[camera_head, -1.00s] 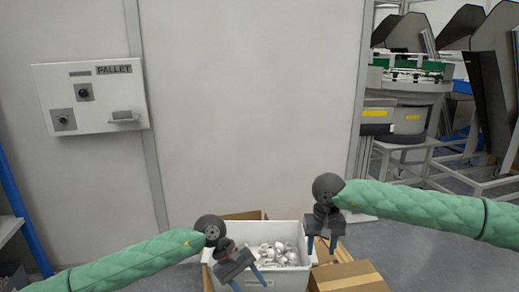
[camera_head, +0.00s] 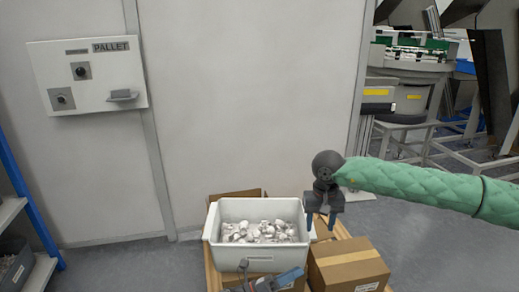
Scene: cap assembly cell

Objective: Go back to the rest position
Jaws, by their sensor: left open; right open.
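My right gripper (camera_head: 320,221) comes in from the right on a green-sleeved arm. My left gripper (camera_head: 278,284) is at the bottom edge of the view, in front of the bin, and is partly cut off. Its visible blue finger lies apart from the bin's contents, and I see nothing held in it. The white bin (camera_head: 240,257) holds several small white parts (camera_head: 262,232).
The bin stands among cardboard boxes, with a taped box (camera_head: 345,268) at its right. A wall panel marked PALLET (camera_head: 87,77) is at upper left. A shelf with a blue post (camera_head: 28,205) stands at the left edge. Machinery (camera_head: 410,95) is at the back right. Grey floor (camera_head: 430,260) is clear at right.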

